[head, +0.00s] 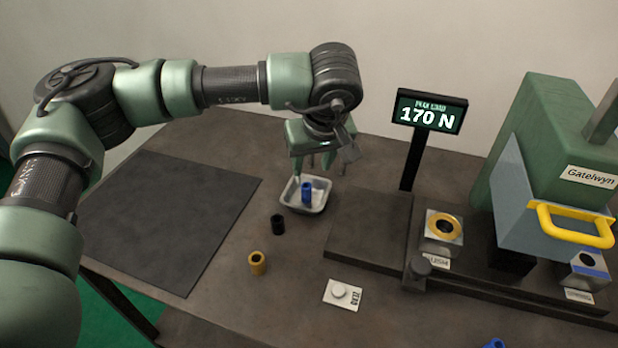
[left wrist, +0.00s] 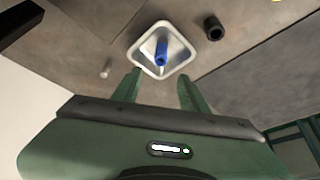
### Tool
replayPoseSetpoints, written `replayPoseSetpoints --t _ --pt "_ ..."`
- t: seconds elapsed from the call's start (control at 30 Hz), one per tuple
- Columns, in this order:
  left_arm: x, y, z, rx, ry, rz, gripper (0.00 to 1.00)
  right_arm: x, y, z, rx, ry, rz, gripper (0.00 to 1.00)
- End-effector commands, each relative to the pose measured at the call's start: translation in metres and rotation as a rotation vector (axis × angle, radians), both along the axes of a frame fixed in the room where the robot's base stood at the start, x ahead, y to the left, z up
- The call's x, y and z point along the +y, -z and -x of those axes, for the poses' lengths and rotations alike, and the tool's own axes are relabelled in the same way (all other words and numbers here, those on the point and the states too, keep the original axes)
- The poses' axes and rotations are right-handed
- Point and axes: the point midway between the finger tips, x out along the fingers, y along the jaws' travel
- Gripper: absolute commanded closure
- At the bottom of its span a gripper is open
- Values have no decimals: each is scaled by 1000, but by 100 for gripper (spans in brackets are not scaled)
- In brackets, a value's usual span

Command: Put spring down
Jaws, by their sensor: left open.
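The blue spring (head: 307,193) stands in a small pale tray (head: 319,207) on the table, and it also shows in the left wrist view (left wrist: 161,52). My left gripper (head: 318,165) is just above and behind the tray. In the left wrist view its two fingers (left wrist: 158,85) are spread apart with nothing between them, and the spring lies beyond the fingertips. My right gripper is in neither view.
A black cylinder (head: 278,224) and a yellow cylinder (head: 257,263) stand in front of the tray. A dark mat (head: 170,215) lies left. A force display (head: 428,112), a green press (head: 545,150) with a yellow handle and a white ZERO button plate (head: 343,293) are at right.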

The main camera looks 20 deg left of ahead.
Motion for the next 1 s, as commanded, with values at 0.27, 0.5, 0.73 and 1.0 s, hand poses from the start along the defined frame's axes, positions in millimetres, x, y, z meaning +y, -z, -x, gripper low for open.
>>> replayPoseSetpoints --t 0.27,0.5,0.73,1.0 --pt "-6 -26 9 0 0 0 57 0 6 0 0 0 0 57" --pt "-6 -28 10 1 0 0 57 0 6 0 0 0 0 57" --pt "-6 -30 10 0 0 0 57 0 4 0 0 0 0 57" --pt "-6 -75 10 0 0 0 57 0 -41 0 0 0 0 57"
